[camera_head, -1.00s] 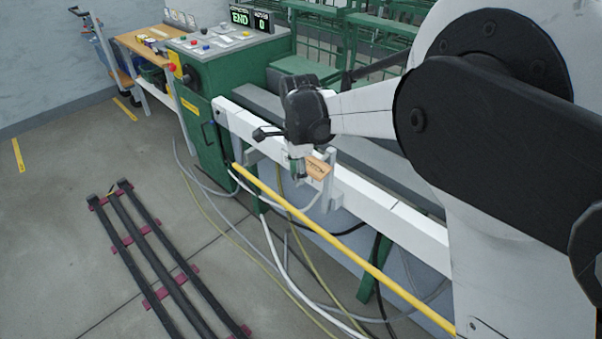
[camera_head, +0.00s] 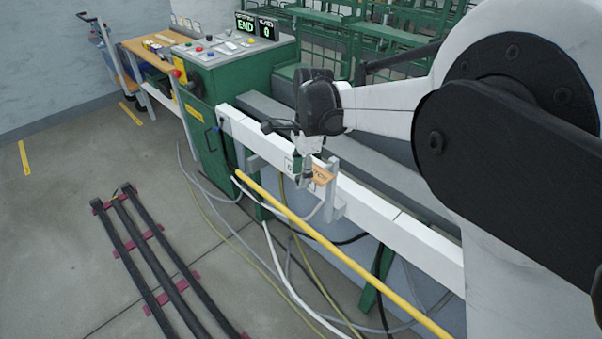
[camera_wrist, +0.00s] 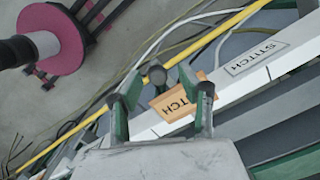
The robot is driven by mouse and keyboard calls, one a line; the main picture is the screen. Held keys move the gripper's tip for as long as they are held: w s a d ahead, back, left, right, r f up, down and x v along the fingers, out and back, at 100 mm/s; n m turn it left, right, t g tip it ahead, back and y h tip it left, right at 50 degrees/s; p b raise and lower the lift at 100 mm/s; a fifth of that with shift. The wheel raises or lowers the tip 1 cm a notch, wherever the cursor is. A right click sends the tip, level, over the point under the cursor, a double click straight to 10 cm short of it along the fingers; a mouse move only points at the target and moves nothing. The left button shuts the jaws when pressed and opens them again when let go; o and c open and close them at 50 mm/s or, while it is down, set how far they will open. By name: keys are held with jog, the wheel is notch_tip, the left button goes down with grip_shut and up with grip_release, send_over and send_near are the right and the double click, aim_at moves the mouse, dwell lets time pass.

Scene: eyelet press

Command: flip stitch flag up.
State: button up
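The stitch flag is a small orange plate with dark lettering (camera_head: 324,176) on a bracket at the front of the white beam. In the wrist view the flag (camera_wrist: 174,103) shows just beyond my fingers, its left part near the middle of the gap. My gripper (camera_head: 303,178) is at the flag's left side in the head view. In the wrist view my gripper (camera_wrist: 161,98) has its two green and grey fingers apart, with nothing visibly clamped. Whether a finger touches the flag cannot be told. A dark round knob (camera_wrist: 157,75) shows between the fingers.
The white beam (camera_head: 390,215) carries a grey STITCH label (camera_wrist: 257,57). A yellow bar (camera_head: 340,258) runs along its front, with hanging cables below. A green control cabinet (camera_head: 212,140) stands at the left end. Dark rails (camera_head: 150,255) lie on the floor.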

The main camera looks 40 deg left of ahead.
notch_tip(320, 180, up, 12)
jog(key=w, duration=0.1)
jog(key=shift+w+d, duration=0.15)
jog(key=shift+d, duration=0.15)
dwell(0.4)
